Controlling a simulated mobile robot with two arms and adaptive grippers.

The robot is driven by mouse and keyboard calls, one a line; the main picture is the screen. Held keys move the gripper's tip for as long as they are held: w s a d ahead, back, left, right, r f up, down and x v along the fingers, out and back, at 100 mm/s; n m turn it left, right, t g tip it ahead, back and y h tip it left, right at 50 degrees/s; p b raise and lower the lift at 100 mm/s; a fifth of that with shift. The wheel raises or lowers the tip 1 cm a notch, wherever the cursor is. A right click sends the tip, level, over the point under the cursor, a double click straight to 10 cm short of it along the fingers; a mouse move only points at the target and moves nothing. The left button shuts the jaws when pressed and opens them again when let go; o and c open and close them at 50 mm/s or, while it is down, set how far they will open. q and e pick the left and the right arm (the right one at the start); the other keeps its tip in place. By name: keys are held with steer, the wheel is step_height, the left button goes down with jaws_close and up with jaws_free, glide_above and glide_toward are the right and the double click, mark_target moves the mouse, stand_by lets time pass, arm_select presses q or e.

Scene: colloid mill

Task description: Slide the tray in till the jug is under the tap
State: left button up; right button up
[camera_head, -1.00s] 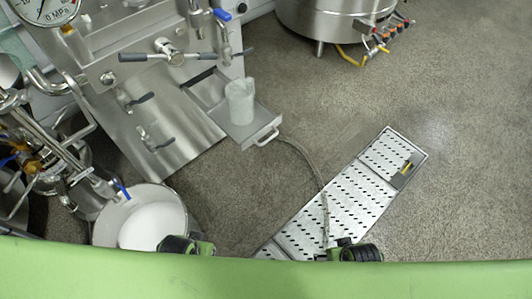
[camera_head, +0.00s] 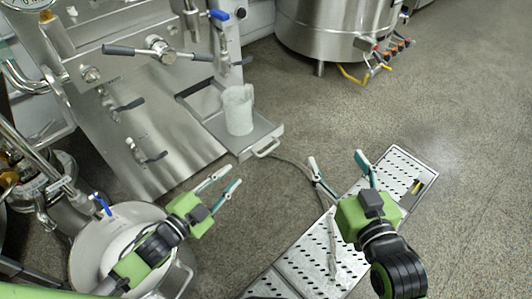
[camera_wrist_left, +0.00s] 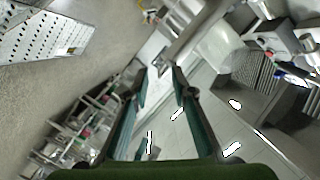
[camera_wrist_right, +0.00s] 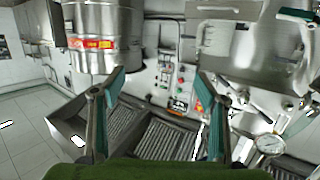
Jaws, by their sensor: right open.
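The tray (camera_head: 208,118) is a shallow metal drawer, pulled out from the front of the steel machine, with a bar handle (camera_head: 266,149) at its outer end. The jug (camera_head: 238,110), whitish and translucent, stands upright on the tray's outer part. The tap (camera_head: 223,50) with a blue lever is on the machine, behind the jug in the head view. My left gripper (camera_head: 228,178) is open and empty, in front of the tray and left of the handle. My right gripper (camera_head: 336,158) is open and empty, to the right of the handle. Neither touches the tray.
A white-filled steel bucket (camera_head: 90,255) stands on the floor below my left arm. A perforated metal drain cover (camera_head: 395,180) lies under my right arm. A large steel vessel (camera_head: 335,25) stands at the back. A hose runs across the floor near the handle. Open floor lies right.

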arm_select(q)
steer(key=s+r+m+g+h, duration=0.1)
steer(key=m+h, duration=0.3)
steer(key=b, duration=0.2)
glide_toward(266, 152)
steer(key=x, duration=0.7)
steer(key=b+x, duration=0.1)
steer(key=x, duration=0.1)
steer(key=shift+w+d+f, duration=0.15)
steer(key=shift+f, duration=0.15)
steer(key=shift+w+d, duration=0.25)
arm_select(e)
steer(key=s+r+t+y, duration=0.2)
steer(key=r+t, duration=0.3)
steer(key=r, duration=0.5)
steer(key=s+r+t+y, duration=0.2)
steer(key=s+r+t, duration=0.2)
steer(key=r, duration=0.6)
steer(key=shift+a+t, duration=0.45)
steer(key=shift+t, duration=0.45)
arm_select(q)
jaws_close()
